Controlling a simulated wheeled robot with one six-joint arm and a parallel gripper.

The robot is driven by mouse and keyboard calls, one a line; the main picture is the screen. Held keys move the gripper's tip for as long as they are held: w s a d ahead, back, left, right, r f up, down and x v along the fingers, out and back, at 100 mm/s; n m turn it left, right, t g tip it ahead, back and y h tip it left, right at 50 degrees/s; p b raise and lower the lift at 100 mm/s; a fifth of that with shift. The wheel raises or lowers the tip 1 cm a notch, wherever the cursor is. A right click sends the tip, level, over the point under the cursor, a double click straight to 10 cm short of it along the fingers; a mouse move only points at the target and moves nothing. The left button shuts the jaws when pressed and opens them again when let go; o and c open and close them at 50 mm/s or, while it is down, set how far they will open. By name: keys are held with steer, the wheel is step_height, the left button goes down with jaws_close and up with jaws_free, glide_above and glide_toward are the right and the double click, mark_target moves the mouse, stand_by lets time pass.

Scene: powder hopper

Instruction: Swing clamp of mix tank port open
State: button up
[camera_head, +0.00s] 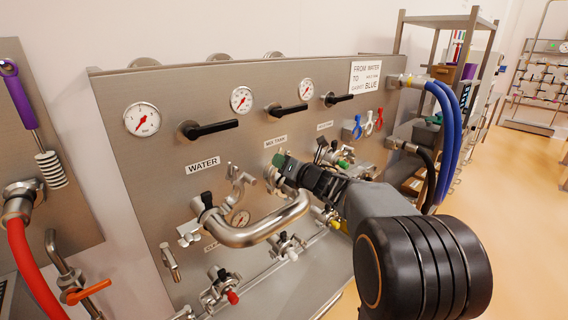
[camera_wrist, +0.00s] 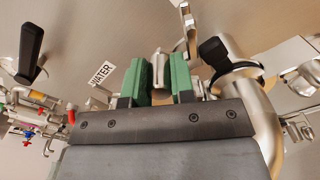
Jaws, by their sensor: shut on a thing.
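The mix tank port (camera_head: 269,174) is on the steel panel under the MIX TANK label (camera_head: 275,141). My gripper (camera_head: 281,160) is at this port, its green finger pads partly hiding it. In the wrist view, my gripper (camera_wrist: 161,78) has a small silver metal piece, the clamp (camera_wrist: 160,63), between its two green pads. It is shut on this piece. The clamp's hinge and the rest of its ring are hidden or too small to tell, so I cannot tell how far it is swung.
A curved steel pipe (camera_head: 255,237) bulges out from the panel just below and left of my gripper. Black-handled valves (camera_head: 213,129) stick out above. Blue hoses (camera_head: 447,130) hang at the right. A black-knobbed clamp (camera_wrist: 213,50) is close to the right finger in the wrist view.

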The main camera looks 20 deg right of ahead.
mark_target(273, 168)
steer(key=shift+a, duration=0.1)
steer(key=shift+s+a+f+b, duration=0.15)
steer(key=shift+s+a+b, duration=0.1)
steer(key=shift+a+b, duration=0.25)
steer(key=shift+s+a+f+b, duration=0.2)
steer(key=shift+a+b, duration=0.2)
steer(key=shift+b, duration=0.2)
steer(key=shift+s+a+b, duration=0.3)
steer(key=shift+a+b, duration=0.2)
steer(key=shift+a, duration=0.1)
steer(key=shift+a+r, duration=0.1)
steer(key=shift+r, duration=0.1)
